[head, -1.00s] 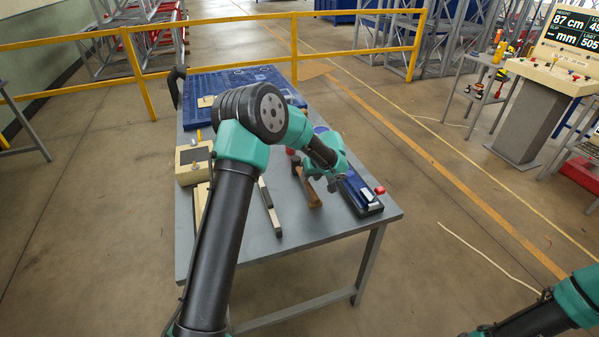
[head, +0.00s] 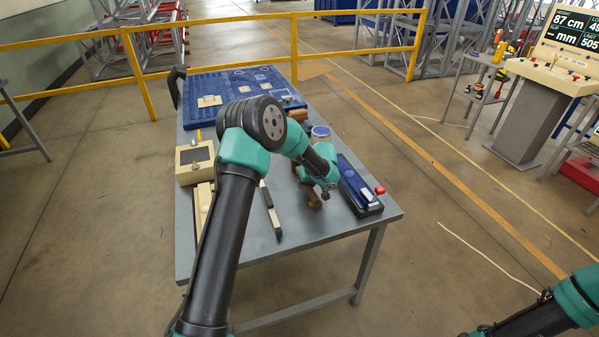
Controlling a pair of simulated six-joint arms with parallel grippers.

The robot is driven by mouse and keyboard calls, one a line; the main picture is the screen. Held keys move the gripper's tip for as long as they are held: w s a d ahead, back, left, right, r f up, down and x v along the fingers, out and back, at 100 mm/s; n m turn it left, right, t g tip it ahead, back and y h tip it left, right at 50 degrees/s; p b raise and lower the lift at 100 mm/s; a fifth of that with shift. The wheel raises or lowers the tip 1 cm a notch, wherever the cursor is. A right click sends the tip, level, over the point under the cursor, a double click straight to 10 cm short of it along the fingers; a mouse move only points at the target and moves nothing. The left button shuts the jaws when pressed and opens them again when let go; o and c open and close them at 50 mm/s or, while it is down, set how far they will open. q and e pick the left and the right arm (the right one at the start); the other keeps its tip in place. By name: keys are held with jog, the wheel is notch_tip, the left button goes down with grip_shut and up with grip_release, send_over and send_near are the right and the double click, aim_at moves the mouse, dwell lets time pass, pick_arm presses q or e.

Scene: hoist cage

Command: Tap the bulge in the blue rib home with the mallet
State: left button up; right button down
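My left gripper (head: 326,191) hangs over the right part of the grey table, pointing down. It is small and partly hidden by its own wrist, so I cannot tell whether its fingers are open or closed. A brown wooden piece that looks like the mallet (head: 314,201) shows just beside and below it; most of it is covered by my wrist. I cannot tell whether they touch. A long dark blue piece (head: 352,178), perhaps the blue rib or its holder, lies right of the gripper, with a red knob at its near end. No bulge can be made out. My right gripper is out of view.
A yellow railing (head: 222,71) runs behind. The table's front is mostly clear.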

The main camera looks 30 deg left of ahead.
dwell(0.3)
pick_arm(q)
grip_shut()
dwell(0.3)
